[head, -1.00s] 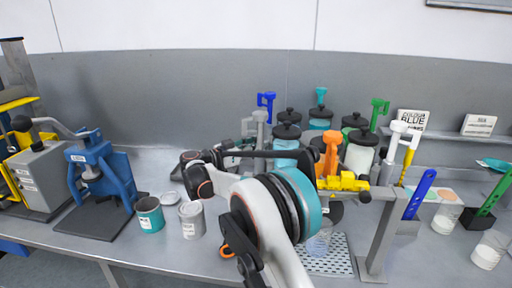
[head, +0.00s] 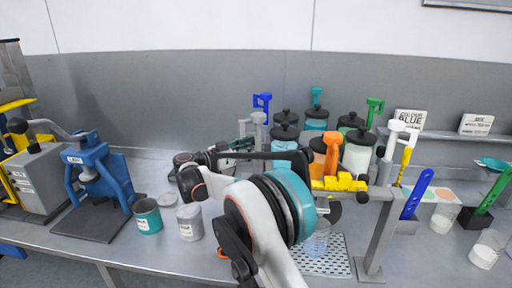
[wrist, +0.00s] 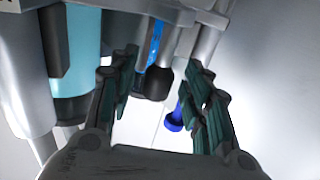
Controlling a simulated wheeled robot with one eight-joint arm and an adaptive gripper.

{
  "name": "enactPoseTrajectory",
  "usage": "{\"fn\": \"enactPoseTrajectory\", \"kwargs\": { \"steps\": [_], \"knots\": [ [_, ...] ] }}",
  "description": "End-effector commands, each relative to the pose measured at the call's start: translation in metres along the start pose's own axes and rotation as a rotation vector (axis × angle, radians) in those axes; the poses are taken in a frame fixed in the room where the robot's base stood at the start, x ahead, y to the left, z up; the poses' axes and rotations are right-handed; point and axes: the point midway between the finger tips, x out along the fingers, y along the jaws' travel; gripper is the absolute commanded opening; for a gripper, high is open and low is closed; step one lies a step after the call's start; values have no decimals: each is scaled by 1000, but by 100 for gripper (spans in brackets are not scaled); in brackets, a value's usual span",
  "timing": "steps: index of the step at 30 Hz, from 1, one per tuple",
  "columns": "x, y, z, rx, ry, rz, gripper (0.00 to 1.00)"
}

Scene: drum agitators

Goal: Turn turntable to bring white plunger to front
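The white plunger (head: 397,134) stands at the right of the cluster of jars in the head view, its handle upright beside the white jar (head: 357,158). The turntable itself is mostly hidden behind my arm and the jars. Grey (head: 258,128), blue (head: 263,102), teal (head: 316,96), green (head: 375,108) and orange (head: 332,152) plungers stand around the cluster. My gripper (wrist: 158,98) is open in the wrist view, its fingers spread wide with nothing clamped. A black-tipped part (wrist: 158,83) and a blue round end (wrist: 175,120) show between or beyond the fingers.
A grey post with a yellow valve (head: 340,183) stands in front of the jars, above a perforated plate (head: 335,265). Cans (head: 148,215) and a blue press (head: 98,170) are at left. Cups and a blue strip (head: 418,194) are at right.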

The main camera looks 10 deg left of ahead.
Motion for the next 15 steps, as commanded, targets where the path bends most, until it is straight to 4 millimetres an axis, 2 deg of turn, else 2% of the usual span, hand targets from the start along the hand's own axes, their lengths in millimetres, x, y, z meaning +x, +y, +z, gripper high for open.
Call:
{"fn": "enactPoseTrajectory", "kwargs": {
  "steps": [9,15],
  "knots": [
    [-65,0,0,0,0,-1,44],
    [-92,1,0,0,0,2,44]
  ]
}}
